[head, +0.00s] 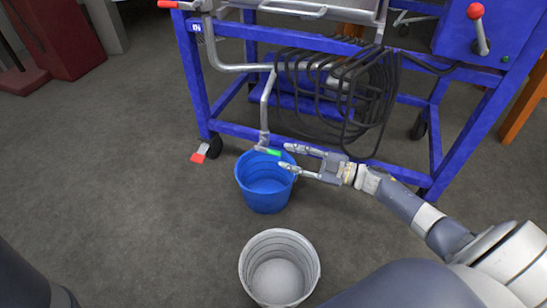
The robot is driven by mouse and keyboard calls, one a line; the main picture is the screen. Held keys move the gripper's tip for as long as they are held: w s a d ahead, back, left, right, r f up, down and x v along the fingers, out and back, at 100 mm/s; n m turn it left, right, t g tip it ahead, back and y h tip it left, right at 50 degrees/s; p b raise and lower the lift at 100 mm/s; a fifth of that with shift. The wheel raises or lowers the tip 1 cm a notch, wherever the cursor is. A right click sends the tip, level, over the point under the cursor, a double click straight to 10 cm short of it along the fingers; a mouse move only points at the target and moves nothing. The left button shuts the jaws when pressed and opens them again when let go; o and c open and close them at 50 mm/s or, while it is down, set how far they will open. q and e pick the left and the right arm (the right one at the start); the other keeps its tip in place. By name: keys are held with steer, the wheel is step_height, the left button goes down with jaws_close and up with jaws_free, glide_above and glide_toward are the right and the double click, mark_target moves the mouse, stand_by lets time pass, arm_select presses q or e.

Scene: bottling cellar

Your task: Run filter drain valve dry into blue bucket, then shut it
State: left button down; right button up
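The blue bucket (264,200) stands on the floor below the end of the filter's drain pipe (264,110). A small valve with a green handle (274,152) sits at the pipe's lower end, over the bucket's rim. I cannot make out any liquid stream, and I cannot tell the level in the bucket. My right gripper (284,157) comes from the right with its fingers spread, its tips just right of the green handle and above the bucket's right rim. I cannot tell whether they touch the handle. My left gripper is not in view.
A white bucket (247,265) stands in front of the blue one. The blue wheeled filter frame (203,105) carries coiled dark hose (375,95) and a box with a red-knobbed lever (475,12). A red-and-grey caster pedal (199,156) juts out left. Floor at left is clear.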

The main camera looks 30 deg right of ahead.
mark_target(274, 153)
steer(key=b+x, duration=0.1)
steer(key=x, duration=0.3)
steer(key=shift+w+f+b, duration=0.1)
steer(key=shift+f+b, duration=0.1)
steer(key=shift+b, duration=0.2)
steer(key=shift+w+a+r, duration=0.15)
steer(key=shift+w+a, duration=0.3)
jaws_close()
